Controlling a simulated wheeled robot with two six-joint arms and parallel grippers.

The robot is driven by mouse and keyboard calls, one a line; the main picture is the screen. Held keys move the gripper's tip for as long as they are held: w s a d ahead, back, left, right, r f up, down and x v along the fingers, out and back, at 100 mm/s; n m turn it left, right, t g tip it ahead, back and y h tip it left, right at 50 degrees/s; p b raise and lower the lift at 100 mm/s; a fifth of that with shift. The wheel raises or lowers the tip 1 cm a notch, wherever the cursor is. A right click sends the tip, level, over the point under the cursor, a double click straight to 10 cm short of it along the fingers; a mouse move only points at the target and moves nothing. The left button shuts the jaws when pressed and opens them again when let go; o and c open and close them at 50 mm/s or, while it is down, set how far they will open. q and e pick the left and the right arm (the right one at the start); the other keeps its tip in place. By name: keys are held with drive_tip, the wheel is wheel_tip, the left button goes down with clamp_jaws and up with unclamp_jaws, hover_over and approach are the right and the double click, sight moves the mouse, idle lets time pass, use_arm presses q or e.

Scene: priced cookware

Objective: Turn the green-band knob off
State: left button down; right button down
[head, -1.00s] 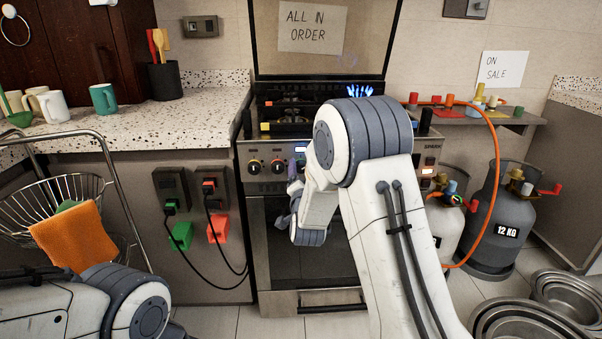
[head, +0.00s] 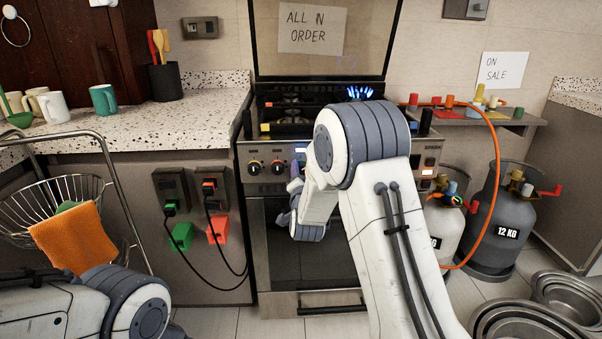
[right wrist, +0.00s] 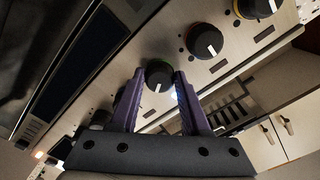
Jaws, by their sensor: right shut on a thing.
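The green-band knob (right wrist: 158,74) is on the steel stove front in the right wrist view, with its white mark pointing down in the picture. The purple fingers of my right gripper (right wrist: 159,78) stand on both sides of it, shut on it. In the head view my right gripper (head: 296,170) is at the stove front (head: 265,184), and my right arm hides the green-band knob. A blue flame (head: 360,92) burns at the back right of the hob. My left gripper is out of view; only part of my left arm shows at lower left.
A red-band knob (right wrist: 205,41) and a yellow-band knob (right wrist: 255,6) sit along the same panel. The oven handle (head: 332,309) is below. Gas cylinders (head: 497,220) and an orange hose (head: 497,160) stand right of the stove. A wire basket with an orange cloth (head: 75,238) is at left.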

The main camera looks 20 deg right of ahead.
drive_tip(key=n, duration=0.5)
drive_tip(key=shift+b, duration=0.35)
drive_tip(key=n, duration=0.6)
drive_tip(key=shift+n, duration=0.3)
drive_tip(key=shift+c, duration=1.9)
unclamp_jaws()
drive_tip(key=shift+s, duration=0.1)
